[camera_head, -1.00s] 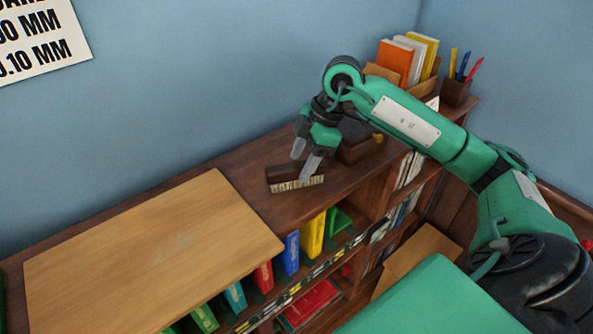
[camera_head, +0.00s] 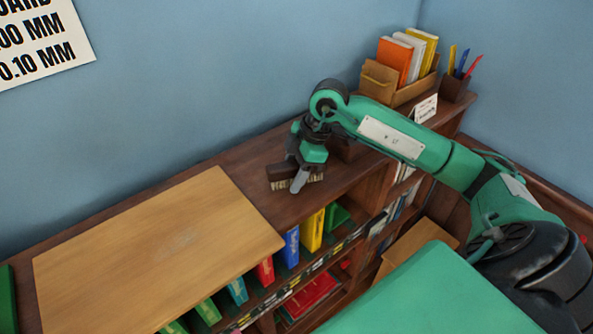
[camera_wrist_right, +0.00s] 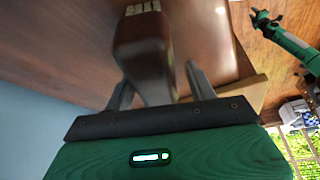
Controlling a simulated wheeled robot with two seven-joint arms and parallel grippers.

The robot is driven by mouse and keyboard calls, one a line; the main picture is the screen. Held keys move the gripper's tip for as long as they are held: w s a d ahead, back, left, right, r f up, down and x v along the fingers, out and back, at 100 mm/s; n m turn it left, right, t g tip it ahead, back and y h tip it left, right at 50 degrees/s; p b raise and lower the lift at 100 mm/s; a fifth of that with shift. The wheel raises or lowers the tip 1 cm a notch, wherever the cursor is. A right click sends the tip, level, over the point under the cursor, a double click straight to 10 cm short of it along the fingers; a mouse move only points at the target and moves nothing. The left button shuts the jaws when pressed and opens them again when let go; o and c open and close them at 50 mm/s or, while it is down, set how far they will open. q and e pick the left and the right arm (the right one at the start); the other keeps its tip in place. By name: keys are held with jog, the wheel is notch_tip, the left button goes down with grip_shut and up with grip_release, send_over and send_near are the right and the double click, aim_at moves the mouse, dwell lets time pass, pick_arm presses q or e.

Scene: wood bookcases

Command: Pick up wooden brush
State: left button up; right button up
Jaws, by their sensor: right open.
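The wooden brush (camera_head: 280,172) lies on the dark top of the bookcase, its pale bristles facing the front. My right gripper (camera_head: 298,183) is at the brush, and its fingers and wrist cover part of it. In the right wrist view the brush's dark brown body (camera_wrist_right: 145,55) stands between the two open fingers of the right gripper (camera_wrist_right: 160,85), nearer the left finger. Whether a finger touches it I cannot tell. A small green arm with a dark gripper (camera_wrist_right: 265,19), apparently my left, shows at that view's upper right; its jaws are too small to read.
A light wooden board (camera_head: 150,255) covers the bookcase top at left. A box of books (camera_head: 415,88), a pen cup (camera_head: 455,88) and a small white card (camera_head: 426,108) stand at the far right end. The blue wall runs close behind.

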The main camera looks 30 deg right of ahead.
aim_at(293, 163)
jog(key=shift+f, duration=0.1)
jog(key=shift+c, duration=0.3)
jog(key=c, duration=1.1)
jog(key=shift+c, duration=0.2)
jog(key=shift+r, duration=0.35)
notch_tip(293, 163, up, 20)
jog(key=b, duration=0.4)
jog(key=shift+f, duration=0.1)
